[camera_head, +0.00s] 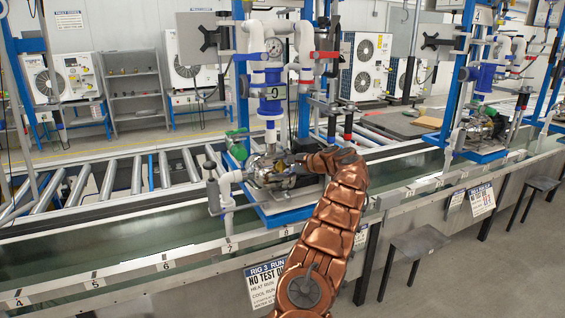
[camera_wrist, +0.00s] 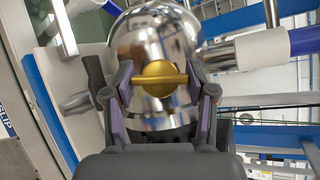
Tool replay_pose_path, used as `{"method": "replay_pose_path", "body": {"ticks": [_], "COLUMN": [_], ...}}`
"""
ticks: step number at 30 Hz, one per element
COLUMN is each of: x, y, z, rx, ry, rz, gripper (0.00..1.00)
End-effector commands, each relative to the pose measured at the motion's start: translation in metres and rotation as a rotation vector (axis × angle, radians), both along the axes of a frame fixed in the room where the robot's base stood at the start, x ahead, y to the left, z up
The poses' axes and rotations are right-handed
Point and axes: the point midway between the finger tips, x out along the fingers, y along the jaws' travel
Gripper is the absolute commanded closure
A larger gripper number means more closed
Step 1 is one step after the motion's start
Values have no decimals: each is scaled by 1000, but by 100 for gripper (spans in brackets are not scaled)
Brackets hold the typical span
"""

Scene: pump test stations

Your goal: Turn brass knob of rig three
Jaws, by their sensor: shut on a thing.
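The brass knob (camera_wrist: 160,80) shows in the middle of the wrist view, a round gold disc with a bar across it. It sits in front of a shiny round metal pump body (camera_wrist: 155,40). My gripper (camera_wrist: 162,88) has one finger on each side of the knob, shut on the ends of its bar. In the head view my copper arm reaches to the rig (camera_head: 272,92) above the sign that reads rig 3. There my gripper (camera_head: 282,163) is at the metal pump low on the rig, and the knob cannot be made out.
White and blue pipes stand close around the pump, with a white pipe (camera_wrist: 240,50) just right of it in the wrist view. A roller conveyor (camera_head: 120,178) runs behind. A second rig (camera_head: 480,90) stands to the right, and stools (camera_head: 420,240) stand in front.

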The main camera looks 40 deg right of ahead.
Motion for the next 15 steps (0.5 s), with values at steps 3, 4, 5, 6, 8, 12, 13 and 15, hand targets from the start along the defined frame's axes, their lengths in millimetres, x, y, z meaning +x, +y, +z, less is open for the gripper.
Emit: {"method": "replay_pose_path", "body": {"ticks": [3,4,5,6,8,12,13,15], "x": [0,0,0,0,0,1,1,1], "y": [0,0,0,0,0,1,1,1], "z": [1,1,1,2,2,1,1,0], "rx": [-61,-76,-89,-107,-128,-164,-169,-178], "ry": [27,32,35,41,48,60,61,66], "rz": [42,49,56,67,80,104,108,114], "gripper": [79,79,79,79,79,79,79,79]}}
